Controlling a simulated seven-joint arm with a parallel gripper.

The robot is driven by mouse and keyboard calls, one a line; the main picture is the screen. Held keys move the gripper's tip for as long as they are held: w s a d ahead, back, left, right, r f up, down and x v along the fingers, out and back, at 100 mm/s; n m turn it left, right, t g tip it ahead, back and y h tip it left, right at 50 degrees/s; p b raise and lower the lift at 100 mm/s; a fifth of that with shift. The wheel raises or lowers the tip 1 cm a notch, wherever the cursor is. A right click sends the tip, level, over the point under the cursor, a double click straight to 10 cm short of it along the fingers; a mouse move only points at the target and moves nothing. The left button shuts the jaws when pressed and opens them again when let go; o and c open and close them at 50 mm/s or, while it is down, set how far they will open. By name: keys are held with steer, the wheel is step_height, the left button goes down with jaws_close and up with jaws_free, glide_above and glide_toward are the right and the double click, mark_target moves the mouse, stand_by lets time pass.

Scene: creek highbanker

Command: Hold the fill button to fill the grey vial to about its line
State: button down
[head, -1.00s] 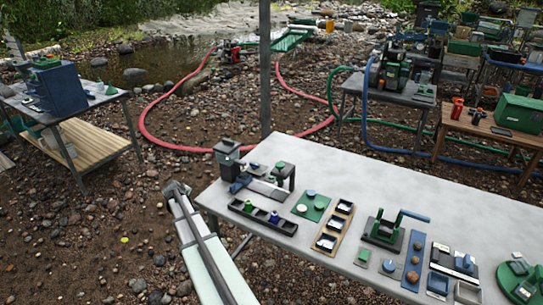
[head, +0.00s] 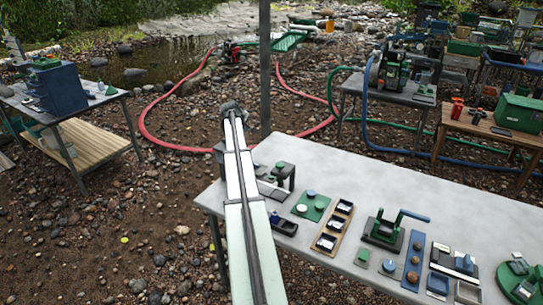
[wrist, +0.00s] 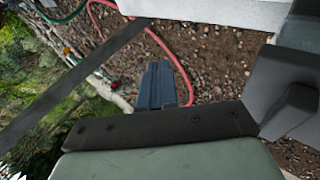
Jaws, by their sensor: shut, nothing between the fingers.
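My gripper (wrist: 157,88) shows in the wrist view as a dark blue-grey pair of fingers, closed together with nothing between them. In the head view my arm runs up across the left end of the grey table, and its end is raised over the dispenser. The dark grey dispenser (head: 219,152) is mostly hidden behind my arm, with only an edge showing.
The grey table (head: 345,180) holds a small dark stand (head: 285,173), a green mat (head: 311,207), a tray with compartments (head: 333,228) and a green press (head: 384,231). A post (head: 265,70) rises behind the table. Its back strip is clear.

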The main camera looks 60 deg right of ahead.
steer(key=s+a+f+g+y, duration=0.1)
steer(key=s+f+y, duration=0.3)
steer(key=s, duration=0.4)
steer(key=s+a+f+g+y, duration=0.15)
steer(key=s+f+y, duration=0.25)
steer(key=s, duration=0.4)
steer(key=shift+w+d+f, duration=0.1)
steer(key=shift+f, duration=2)
steer(key=shift+w+f, duration=0.1)
steer(key=shift+f, duration=2)
steer(key=shift+f, duration=0.45)
steer(key=shift+r, duration=1.15)
steer(key=shift+r, duration=0.1)
step_height(320, 180, up, 7)
steer(key=shift+f, duration=4.3)
